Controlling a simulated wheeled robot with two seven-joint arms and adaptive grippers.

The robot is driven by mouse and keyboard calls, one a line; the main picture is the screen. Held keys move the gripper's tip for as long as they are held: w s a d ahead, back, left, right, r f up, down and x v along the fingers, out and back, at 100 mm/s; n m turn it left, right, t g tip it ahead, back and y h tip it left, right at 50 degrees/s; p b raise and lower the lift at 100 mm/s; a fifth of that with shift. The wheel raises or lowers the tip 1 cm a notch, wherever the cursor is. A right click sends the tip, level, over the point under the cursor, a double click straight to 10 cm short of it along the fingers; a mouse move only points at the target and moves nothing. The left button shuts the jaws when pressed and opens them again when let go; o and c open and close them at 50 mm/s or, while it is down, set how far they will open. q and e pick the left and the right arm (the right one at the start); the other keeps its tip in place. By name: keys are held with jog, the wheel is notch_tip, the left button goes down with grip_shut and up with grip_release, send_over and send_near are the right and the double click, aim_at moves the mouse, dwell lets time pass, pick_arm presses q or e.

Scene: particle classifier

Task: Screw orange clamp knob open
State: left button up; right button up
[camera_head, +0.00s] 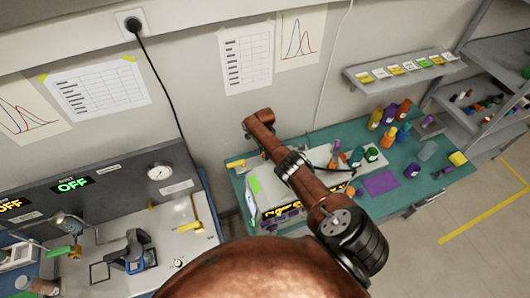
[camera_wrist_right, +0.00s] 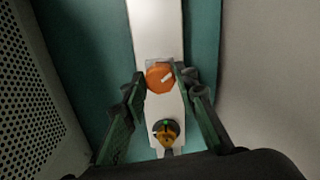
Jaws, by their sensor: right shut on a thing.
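The orange clamp knob (camera_wrist_right: 159,78) is round with a pale mark on its face and sits on a pale, narrow strip in the right wrist view. My right gripper (camera_wrist_right: 160,80), with green and dark fingers, is around the knob, one finger on either side, and is shut on it. Below the knob, between the fingers, is a smaller yellow-orange part with a dark and green top (camera_wrist_right: 166,132). In the head view my right arm reaches over the teal table, and I cannot make out the knob there. My left gripper is not in view.
A perforated grey panel (camera_wrist_right: 30,100) stands close at the left in the wrist view. In the head view, a white device (camera_head: 322,178) stands on the teal table (camera_head: 432,183) under my arm. Several bottles stand to its right. A bench with a gauge (camera_head: 160,172) is at the left.

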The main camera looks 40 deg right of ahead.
jog(key=n, duration=1.3)
jog(key=shift+n, duration=0.4)
jog(key=n, duration=0.7)
jog(key=shift+s+d, duration=0.1)
jog(key=n, duration=0.6)
jog(key=shift+n+b, duration=0.4)
jog(key=shift+d, duration=0.1)
jog(key=o, duration=1.2)
jog(key=shift+c, duration=0.2)
